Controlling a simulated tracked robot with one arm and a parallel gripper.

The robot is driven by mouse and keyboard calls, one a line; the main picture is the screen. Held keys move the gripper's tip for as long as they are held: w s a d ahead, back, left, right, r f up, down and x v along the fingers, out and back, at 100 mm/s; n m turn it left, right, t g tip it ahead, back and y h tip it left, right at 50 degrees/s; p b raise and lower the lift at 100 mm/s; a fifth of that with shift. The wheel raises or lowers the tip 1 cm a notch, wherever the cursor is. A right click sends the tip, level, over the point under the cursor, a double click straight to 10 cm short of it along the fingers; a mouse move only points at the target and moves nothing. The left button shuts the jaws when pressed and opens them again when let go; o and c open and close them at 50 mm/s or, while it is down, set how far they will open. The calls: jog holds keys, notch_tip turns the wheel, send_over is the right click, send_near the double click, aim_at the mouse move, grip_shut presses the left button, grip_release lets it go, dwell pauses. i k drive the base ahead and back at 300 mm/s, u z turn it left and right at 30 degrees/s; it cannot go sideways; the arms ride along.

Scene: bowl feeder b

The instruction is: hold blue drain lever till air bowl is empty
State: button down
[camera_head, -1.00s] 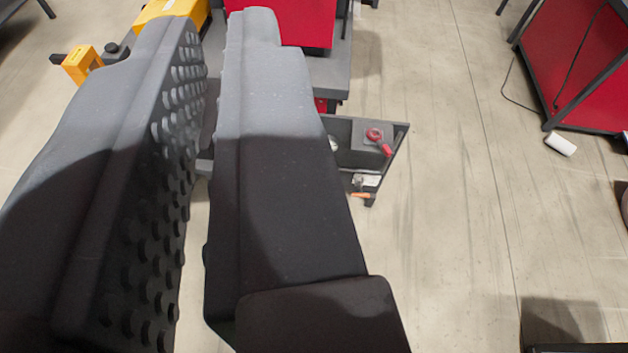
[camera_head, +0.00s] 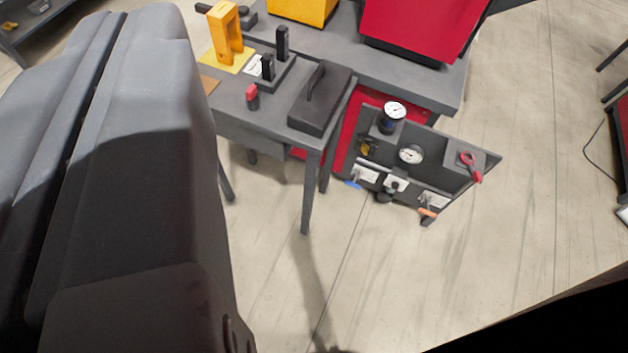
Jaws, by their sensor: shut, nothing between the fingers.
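My gripper (camera_head: 88,75) fills the left of the view, its dark padded fingers closed together with nothing seen between them. The blue lever (camera_head: 353,184) is a small blue tip at the lower left of a grey panel unit (camera_head: 463,202) under the bench's right end. My gripper is well to its left in the picture and apart from it. The unit also carries two round gauges, the upper one (camera_head: 393,110) and the lower one (camera_head: 410,154), an orange lever (camera_head: 428,213) and a red handle (camera_head: 470,166). I cannot tell which part is the air bowl.
The grey table (camera_head: 235,118) holds a dark lidded box (camera_head: 318,98), a red-topped knob (camera_head: 252,97) and a yellow block (camera_head: 226,34). Its legs stand left of the panel unit. A red machine (camera_head: 415,30) sits behind. The floor in front is clear.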

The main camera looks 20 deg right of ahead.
aim_at(355, 180)
jog(key=u, duration=1.2)
jog(key=k, duration=1.45)
jog(key=z, duration=0.9)
jog(key=i, duration=1)
jog(key=u, duration=0.05)
